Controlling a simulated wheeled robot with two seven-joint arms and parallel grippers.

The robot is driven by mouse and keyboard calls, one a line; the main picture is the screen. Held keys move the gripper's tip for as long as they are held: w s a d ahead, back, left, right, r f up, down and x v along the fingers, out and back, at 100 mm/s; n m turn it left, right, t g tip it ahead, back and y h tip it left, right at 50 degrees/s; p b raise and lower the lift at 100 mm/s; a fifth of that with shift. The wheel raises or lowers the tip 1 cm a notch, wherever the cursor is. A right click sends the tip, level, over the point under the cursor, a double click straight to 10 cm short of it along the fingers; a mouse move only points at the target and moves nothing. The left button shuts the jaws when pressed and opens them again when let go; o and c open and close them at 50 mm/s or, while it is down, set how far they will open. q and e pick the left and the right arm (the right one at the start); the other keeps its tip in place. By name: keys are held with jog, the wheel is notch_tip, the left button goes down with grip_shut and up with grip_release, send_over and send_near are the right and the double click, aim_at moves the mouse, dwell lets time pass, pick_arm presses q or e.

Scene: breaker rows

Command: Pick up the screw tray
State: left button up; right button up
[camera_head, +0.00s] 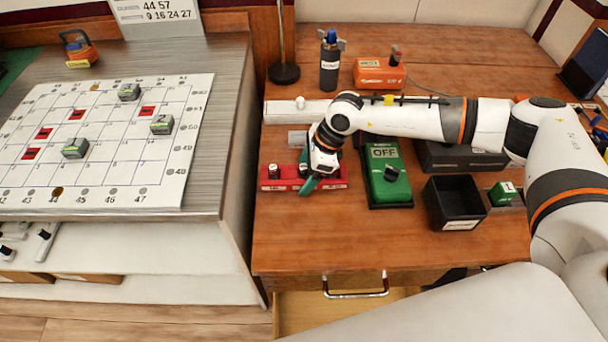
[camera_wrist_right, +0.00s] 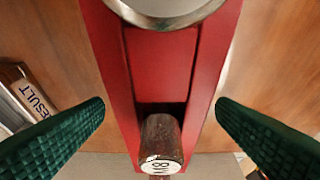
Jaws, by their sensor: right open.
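The red screw tray (camera_head: 285,184) lies on the wooden desk, left of the green box. It is long and narrow and holds small upright pieces. My right gripper (camera_head: 308,186) is low over its middle with dark green fingers. In the right wrist view the tray (camera_wrist_right: 160,65) runs between the two spread fingers (camera_wrist_right: 160,105), with a gap on each side. A dark cylinder (camera_wrist_right: 161,140) with a white end label stands in the tray, and a round metal part (camera_wrist_right: 165,8) shows at the top. The fingers hold nothing. My left gripper is out of view.
A green box marked OFF (camera_head: 387,175) stands right of the tray, then a black bin (camera_head: 455,205). A dark bottle (camera_head: 330,65) and an orange device (camera_head: 379,74) stand behind. A grey-topped bench with a white grid board (camera_head: 105,150) is at left. The desk's front left is clear.

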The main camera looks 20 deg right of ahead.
jog(key=shift+r, duration=0.1)
jog(key=c, duration=1.2)
